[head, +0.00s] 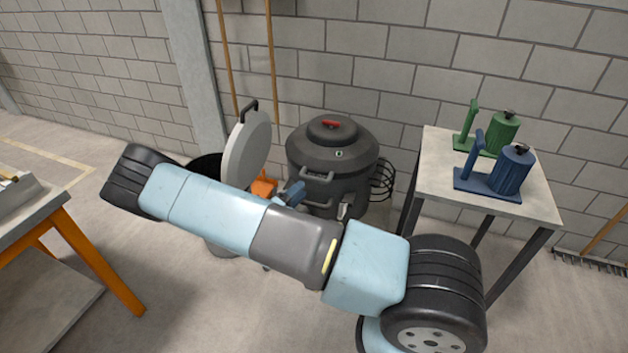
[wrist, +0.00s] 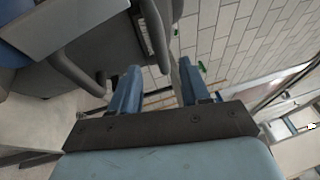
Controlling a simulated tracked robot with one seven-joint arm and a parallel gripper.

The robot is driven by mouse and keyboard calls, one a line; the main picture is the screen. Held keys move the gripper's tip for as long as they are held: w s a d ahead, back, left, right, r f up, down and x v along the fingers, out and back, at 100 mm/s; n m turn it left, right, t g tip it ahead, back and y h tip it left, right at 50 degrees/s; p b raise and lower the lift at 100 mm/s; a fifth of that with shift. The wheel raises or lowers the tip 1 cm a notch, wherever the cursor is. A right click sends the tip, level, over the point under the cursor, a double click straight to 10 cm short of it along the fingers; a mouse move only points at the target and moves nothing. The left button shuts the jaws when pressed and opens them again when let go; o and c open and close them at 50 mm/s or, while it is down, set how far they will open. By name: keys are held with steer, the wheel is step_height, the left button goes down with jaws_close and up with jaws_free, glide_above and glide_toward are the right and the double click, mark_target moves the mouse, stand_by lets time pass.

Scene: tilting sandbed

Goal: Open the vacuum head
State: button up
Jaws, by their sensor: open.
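The vacuum (head: 352,185) is a dark grey drum against the wall in the head view. Its domed head (head: 312,144) sits level on the drum, with a red piece (head: 330,123) on top. A grey bar handle (head: 318,174) is on its front. My gripper (head: 291,193), with blue fingers, is open at the vacuum's front left, partly hidden by my arm. In the wrist view my gripper (wrist: 156,85) is empty, and a dark curved handle (wrist: 153,30) reaches toward the gap between the fingertips. I cannot tell whether they touch. My arm hides the lower drum.
Left of the vacuum, a black bin (head: 206,165) has a round grey lid (head: 248,150) standing upright. At right, a table (head: 440,178) bears a green device (head: 497,135) and a blue device (head: 508,172). An orange-legged bench (head: 100,265) stands at left. Floor (head: 215,310) is clear.

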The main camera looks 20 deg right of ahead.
mark_target(313, 180)
steer(key=x, duration=0.7)
steer(key=shift+w+d, duration=0.2)
steer(key=shift+d, duration=0.05)
steer(key=shift+c, duration=0.2)
jaws_close()
